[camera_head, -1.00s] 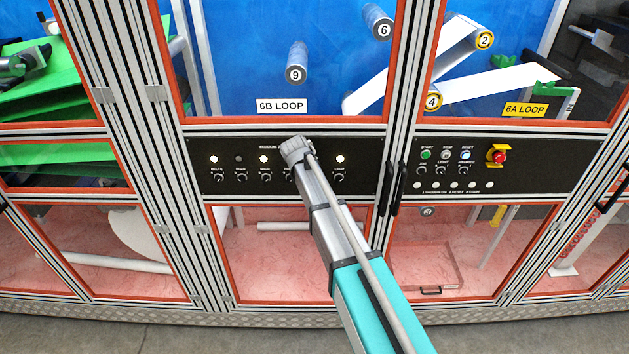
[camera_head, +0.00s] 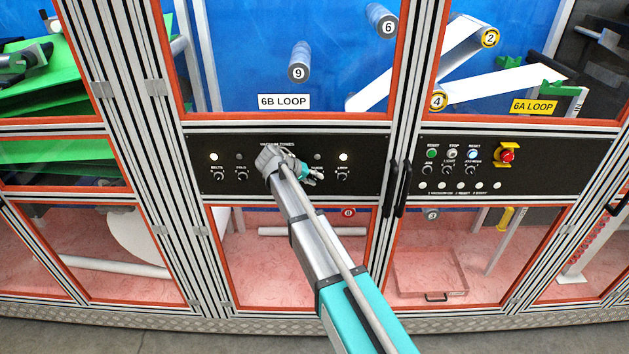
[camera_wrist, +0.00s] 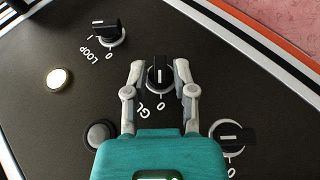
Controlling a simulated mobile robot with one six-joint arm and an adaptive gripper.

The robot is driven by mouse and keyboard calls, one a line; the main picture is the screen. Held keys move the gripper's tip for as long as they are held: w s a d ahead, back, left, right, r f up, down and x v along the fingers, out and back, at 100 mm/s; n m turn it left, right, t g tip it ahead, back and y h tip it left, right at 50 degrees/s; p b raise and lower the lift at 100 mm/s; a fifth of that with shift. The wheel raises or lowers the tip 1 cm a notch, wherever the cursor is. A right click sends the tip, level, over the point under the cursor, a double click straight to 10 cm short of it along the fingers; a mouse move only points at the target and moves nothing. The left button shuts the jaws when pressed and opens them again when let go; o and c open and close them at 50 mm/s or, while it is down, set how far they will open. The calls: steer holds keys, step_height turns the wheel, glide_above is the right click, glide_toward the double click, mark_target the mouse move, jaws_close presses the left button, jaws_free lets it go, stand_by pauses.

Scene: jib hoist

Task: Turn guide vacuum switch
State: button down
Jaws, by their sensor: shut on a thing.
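The guide vacuum switch (camera_wrist: 159,76) is a black knob with a white pointer line, on the dark panel. In the wrist view its handle runs up-down, and a "0" shows below it. A partly covered label starting "GU" is beside it. My gripper (camera_wrist: 159,72) has one finger on each side of this knob and is shut on it. The guide lamp (camera_wrist: 98,133) looks dark. In the head view my teal gripper (camera_head: 308,172) is at the panel, and the knob is hard to make out behind the fingers.
The loop switch (camera_wrist: 107,32) is close by, with its lamp (camera_wrist: 60,78) lit. Another switch (camera_wrist: 232,137) sits on the other side, close to my gripper. Black door handles (camera_head: 397,188) stand right of the panel. An emergency stop (camera_head: 507,156) is farther right.

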steer(key=c, duration=0.7)
jaws_free()
steer(key=shift+r+p, duration=0.1)
steer(key=shift+p, duration=0.25)
steer(key=shift+d+m+g+y+p, duration=0.2)
steer(key=shift+m+y+p, duration=0.4)
steer(key=shift+y, duration=1.25)
steer(key=shift+d+m+g+y+p, duration=0.1)
steer(key=shift+d+m+y+p, duration=0.15)
steer(key=shift+y+p, duration=1.05)
steer(key=shift+d+m+g+y+p, duration=0.15)
steer(key=shift+m+y, duration=0.3)
steer(key=shift+y, duration=1.9)
steer(key=shift+d+m+y+b, duration=0.15)
steer(key=shift+y+b, duration=0.3)
steer(key=shift+y, duration=0.3)
steer(key=shift+d+m+y+b, duration=0.15)
steer(key=shift+y+b, duration=0.25)
steer(key=shift+y, duration=0.35)
steer(key=shift+f+m+t+y+b, duration=0.25)
steer(key=shift+m+y+b, duration=0.05)
steer(key=shift+y+b, duration=1)
